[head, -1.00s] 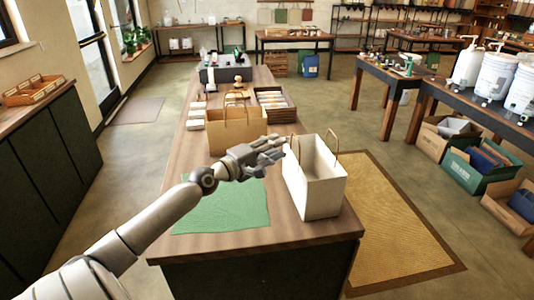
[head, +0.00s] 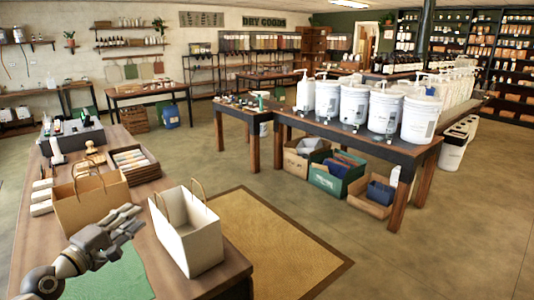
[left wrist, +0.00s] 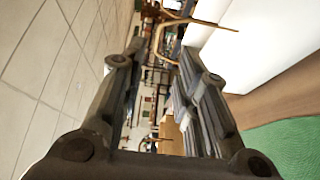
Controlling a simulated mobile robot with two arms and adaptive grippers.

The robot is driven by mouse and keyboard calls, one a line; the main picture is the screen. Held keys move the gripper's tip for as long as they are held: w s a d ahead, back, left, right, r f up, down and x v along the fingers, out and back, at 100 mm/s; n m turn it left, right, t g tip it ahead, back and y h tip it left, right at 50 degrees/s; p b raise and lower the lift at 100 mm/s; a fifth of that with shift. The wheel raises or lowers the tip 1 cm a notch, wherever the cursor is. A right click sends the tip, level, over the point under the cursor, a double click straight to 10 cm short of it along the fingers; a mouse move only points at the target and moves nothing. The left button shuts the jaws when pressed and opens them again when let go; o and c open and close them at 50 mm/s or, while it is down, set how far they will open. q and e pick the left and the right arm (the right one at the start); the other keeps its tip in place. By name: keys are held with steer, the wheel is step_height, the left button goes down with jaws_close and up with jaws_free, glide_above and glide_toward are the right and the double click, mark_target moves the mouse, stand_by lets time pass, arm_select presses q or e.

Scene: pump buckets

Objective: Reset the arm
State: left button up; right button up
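My left gripper (head: 134,221) is low at the left in the head view, above the wooden table, just left of a white paper bag (head: 200,248). In the left wrist view its two dark fingers (left wrist: 165,72) stand apart with nothing between them, so it is open and empty. The white bag (left wrist: 275,45) fills the upper right there, with its handle (left wrist: 190,20) near the fingertips. The bag stands upright on the table. My right gripper is not in view.
A brown paper bag (head: 82,214) stands behind the gripper. A green cloth (head: 118,281) lies on the table, partly hidden by my arm. White pump buckets (head: 326,98) stand on a table at right, with crates (head: 335,178) below. A yellow mat (head: 270,245) and open floor lie right of the table.

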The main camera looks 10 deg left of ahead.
arm_select(q)
steer(key=s+d+f+m+g+h, duration=0.1)
steer(key=s+d+f+m+g, duration=0.3)
steer(key=s+d+f+m, duration=0.45)
steer(key=s+d+f+m+g+h, duration=0.1)
steer(key=s+d+f+m+g, duration=0.3)
steer(key=d+f, duration=0.8)
steer(key=s+d+f+m+g+y, duration=0.2)
steer(key=s+f+g, duration=0.1)
steer(key=s, duration=0.6)
steer(key=s+d+f+m+g+y, duration=0.2)
steer(key=s+f+m+g+y, duration=0.1)
steer(key=s, duration=0.6)
step_height(320, 180, down, 25)
steer(key=s+g, duration=0.2)
steer(key=s+a+f, duration=0.3)
steer(key=s+f, duration=1.3)
steer(key=shift+s+a+f+g, duration=0.2)
steer(key=shift+s+f+g, duration=0.2)
